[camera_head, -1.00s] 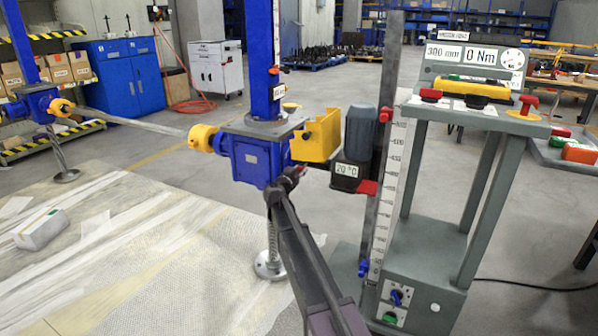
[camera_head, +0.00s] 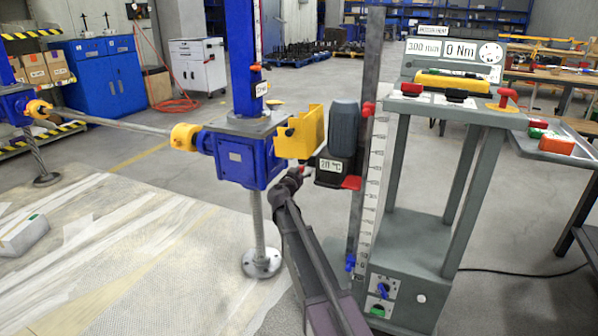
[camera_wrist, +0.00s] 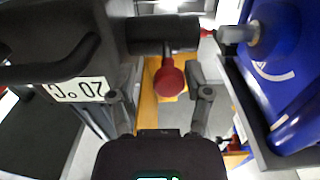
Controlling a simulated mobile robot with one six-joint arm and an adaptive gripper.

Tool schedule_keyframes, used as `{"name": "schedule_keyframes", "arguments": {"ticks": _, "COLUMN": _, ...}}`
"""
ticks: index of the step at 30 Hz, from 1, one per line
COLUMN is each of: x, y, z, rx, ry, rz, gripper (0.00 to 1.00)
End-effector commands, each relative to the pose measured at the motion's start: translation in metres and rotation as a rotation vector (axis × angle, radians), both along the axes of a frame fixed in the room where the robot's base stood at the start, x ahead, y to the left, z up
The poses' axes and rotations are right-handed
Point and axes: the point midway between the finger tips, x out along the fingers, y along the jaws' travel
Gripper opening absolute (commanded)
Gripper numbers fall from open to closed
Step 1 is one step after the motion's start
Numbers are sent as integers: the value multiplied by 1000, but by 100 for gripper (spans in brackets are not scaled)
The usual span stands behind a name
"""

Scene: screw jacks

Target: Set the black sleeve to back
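In the wrist view the black sleeve (camera_wrist: 162,34) is a short dark cylinder between the grey motor (camera_wrist: 60,40) and the shaft of the blue gearbox (camera_wrist: 282,50). A red knob (camera_wrist: 169,79) on a short stem sticks out from it towards my gripper. My gripper (camera_wrist: 161,98) is open, one finger on each side of the knob, with gaps to both. In the head view my gripper (camera_head: 299,174) is between the blue gearbox (camera_head: 238,157) and the grey motor (camera_head: 343,128). The sleeve is mostly hidden there behind my gripper and arm.
A yellow cover (camera_head: 303,133) is above my gripper. The motor, labelled 20 °C, is beside an upright scale (camera_head: 374,190). A grey measurement stand (camera_head: 405,245) is on the right. A screw spindle (camera_head: 259,225) hangs below the gearbox.

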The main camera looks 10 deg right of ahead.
Motion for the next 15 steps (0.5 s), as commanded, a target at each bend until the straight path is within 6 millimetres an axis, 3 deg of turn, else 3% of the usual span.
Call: {"name": "schedule_keyframes", "arguments": {"ticks": 15, "x": -4, "y": 7, "z": 0, "rx": 0, "ry": 0, "rz": 8, "gripper": 71}}
